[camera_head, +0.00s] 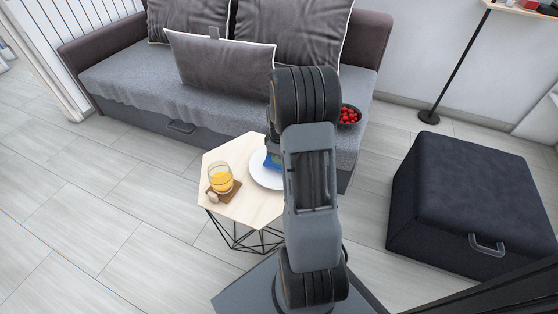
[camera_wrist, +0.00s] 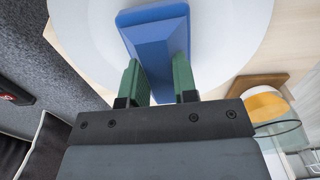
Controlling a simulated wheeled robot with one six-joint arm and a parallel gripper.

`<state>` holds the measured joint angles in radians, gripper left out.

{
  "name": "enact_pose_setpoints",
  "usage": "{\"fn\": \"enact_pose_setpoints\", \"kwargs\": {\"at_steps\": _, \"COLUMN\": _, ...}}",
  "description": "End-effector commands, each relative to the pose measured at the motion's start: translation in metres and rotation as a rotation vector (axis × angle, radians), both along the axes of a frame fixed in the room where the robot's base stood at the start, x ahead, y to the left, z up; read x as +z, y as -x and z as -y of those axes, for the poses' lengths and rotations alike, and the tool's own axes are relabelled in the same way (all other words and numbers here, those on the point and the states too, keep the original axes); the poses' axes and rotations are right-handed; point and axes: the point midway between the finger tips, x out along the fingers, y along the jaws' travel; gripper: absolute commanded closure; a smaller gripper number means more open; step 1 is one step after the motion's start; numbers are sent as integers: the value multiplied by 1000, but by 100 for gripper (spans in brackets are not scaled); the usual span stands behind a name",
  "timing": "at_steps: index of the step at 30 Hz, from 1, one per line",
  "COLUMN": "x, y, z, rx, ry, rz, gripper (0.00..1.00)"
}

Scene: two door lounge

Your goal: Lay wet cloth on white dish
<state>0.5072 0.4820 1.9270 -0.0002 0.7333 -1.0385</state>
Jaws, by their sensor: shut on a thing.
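The white dish (camera_head: 262,180) lies on the small wooden-topped table, partly hidden behind my arm in the head view. It fills much of the upper wrist view (camera_wrist: 235,40). A blue block-like piece, which I take as the wet cloth (camera_wrist: 155,35), is between the green fingers of my gripper (camera_wrist: 157,75). My gripper is shut on it, over the dish. In the head view a bit of the blue cloth (camera_head: 273,161) shows at the left edge of my arm. I cannot tell whether the cloth touches the dish.
The table (camera_head: 240,205) also holds a glass of orange drink (camera_head: 221,178) on a brown coaster (camera_head: 233,190), left of the dish. A grey sofa (camera_head: 150,95) stands behind, with a bowl of red fruit (camera_head: 349,116) on it. A dark ottoman (camera_head: 470,195) stands right.

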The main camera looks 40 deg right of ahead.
Motion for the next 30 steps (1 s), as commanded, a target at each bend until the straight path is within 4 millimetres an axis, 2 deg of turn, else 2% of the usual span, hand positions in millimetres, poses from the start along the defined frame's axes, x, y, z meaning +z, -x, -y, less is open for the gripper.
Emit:
{"fn": "enact_pose_setpoints", "kwargs": {"at_steps": 1, "x": -11, "y": 0, "z": 0, "rx": 0, "ry": 0, "rz": -1, "gripper": 100}}
{"fn": "enact_pose_setpoints", "kwargs": {"at_steps": 3, "x": -16, "y": 0, "z": 0, "rx": 0, "ry": 0, "rz": 0, "gripper": 100}}
{"fn": "enact_pose_setpoints", "kwargs": {"at_steps": 15, "x": -19, "y": 0, "z": -1, "rx": 0, "ry": 0, "rz": 0, "gripper": 100}}
{"fn": "enact_pose_setpoints", "kwargs": {"at_steps": 16, "x": -19, "y": 0, "z": -1, "rx": 0, "ry": 0, "rz": 0, "gripper": 72}}
{"fn": "enact_pose_setpoints", "kwargs": {"at_steps": 24, "x": -18, "y": 0, "z": -1, "rx": 0, "ry": 0, "rz": 0, "gripper": 48}}
{"fn": "enact_pose_setpoints", "kwargs": {"at_steps": 30, "x": -18, "y": 0, "z": -1, "rx": 0, "ry": 1, "rz": 1, "gripper": 48}}
